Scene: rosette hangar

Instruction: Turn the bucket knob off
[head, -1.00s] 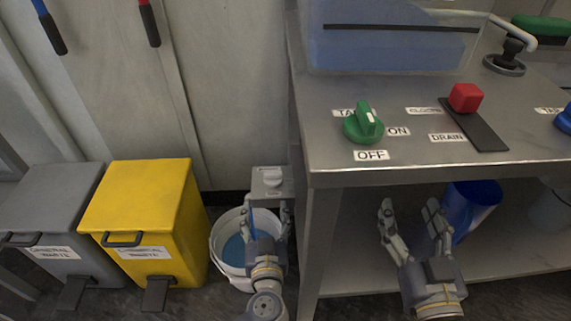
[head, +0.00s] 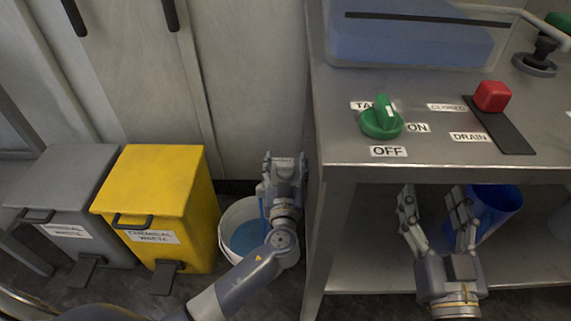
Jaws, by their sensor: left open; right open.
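My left gripper (head: 285,162) is open, fingers upward, above the back right rim of a white bucket (head: 229,222) holding blue liquid. It covers the place where a small grey box with a pale knob stood in the earlier picture. A small pale patch with dark marks shows between its fingers, too small to read, so the knob's setting is hidden and I cannot tell whether the fingers touch it. A green knob (head: 380,119) sits on the steel bench near the labels ON and OFF. My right gripper (head: 433,194) is open and empty below the bench's front edge.
A yellow chemical waste bin (head: 151,188) and a grey bin (head: 62,190) stand left of the bucket. The steel bench (head: 440,160) is at right, with a red block (head: 491,96) on top. A blue container (head: 497,208) is underneath, behind my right gripper.

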